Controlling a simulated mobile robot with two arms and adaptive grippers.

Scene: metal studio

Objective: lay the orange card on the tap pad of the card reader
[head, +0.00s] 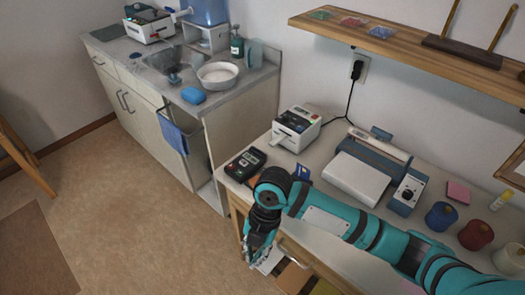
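The card reader (245,163), a dark device with a small screen, lies at the left end of the right-hand worktop. A small orange patch (253,181) shows between the reader and my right arm; it may be the orange card, mostly hidden by the arm. My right gripper (257,252) hangs pointing down in front of the worktop's front edge, nearer to me than the reader and below it. Its fingers are dark and small, so their opening and anything between them cannot be made out. My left gripper is out of view.
A white label printer (297,128) stands behind the reader. A blue card-like item (302,172) lies right of it. A blue-white machine (360,172) and thread spools (441,216) stand further right. A wall shelf (420,55) overhangs the back. An open drawer (295,278) shows below.

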